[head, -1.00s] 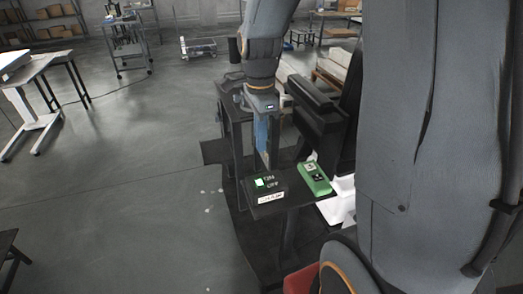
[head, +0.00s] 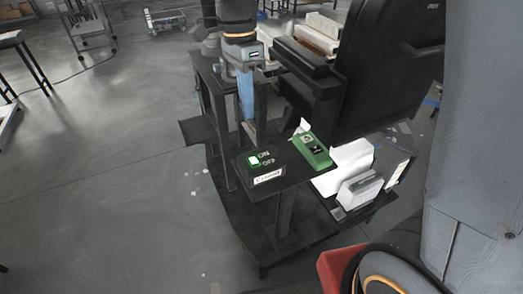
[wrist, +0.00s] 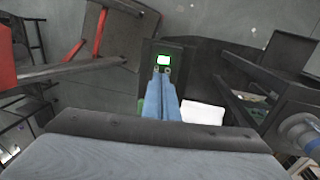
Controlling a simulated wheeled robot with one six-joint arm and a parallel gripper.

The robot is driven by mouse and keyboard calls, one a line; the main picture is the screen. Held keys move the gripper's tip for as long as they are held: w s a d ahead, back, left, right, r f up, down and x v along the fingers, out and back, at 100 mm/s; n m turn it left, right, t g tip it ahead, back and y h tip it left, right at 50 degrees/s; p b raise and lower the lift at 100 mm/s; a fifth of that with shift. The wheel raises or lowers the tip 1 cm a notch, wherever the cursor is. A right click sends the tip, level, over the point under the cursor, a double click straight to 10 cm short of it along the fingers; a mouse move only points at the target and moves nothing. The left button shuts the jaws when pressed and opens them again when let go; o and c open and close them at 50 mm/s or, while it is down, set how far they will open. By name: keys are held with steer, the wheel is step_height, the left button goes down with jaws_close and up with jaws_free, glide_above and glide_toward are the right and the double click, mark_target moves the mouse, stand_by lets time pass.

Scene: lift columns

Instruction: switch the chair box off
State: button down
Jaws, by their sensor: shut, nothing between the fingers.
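The chair box is a black box (head: 270,172) on a small black shelf, with ON and OFF markings and a white label on its front edge. Its switch (head: 253,160) glows white-green on the ON side. In the wrist view the lit switch (wrist: 163,60) shows just beyond the fingertips. My gripper (head: 252,142) points down with its blue fingers shut and empty, close above and behind the switch. It also shows in the wrist view (wrist: 163,72). I cannot tell whether the tips touch the box.
A green device (head: 312,150) with dark controls sits right of the box on the same shelf. A black chair (head: 385,75) stands behind it. White boxes (head: 345,165) lie on a lower platform at right. The grey floor (head: 110,200) at left is mostly clear.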

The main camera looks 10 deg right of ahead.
mark_target(255, 162)
steer(key=f+p, duration=0.1)
steer(key=f, duration=0.3)
steer(key=s+f+p, duration=0.1)
steer(key=f, duration=0.4)
steer(key=s+f+p, duration=0.1)
steer(key=f, duration=0.4)
steer(key=shift+d, duration=0.4)
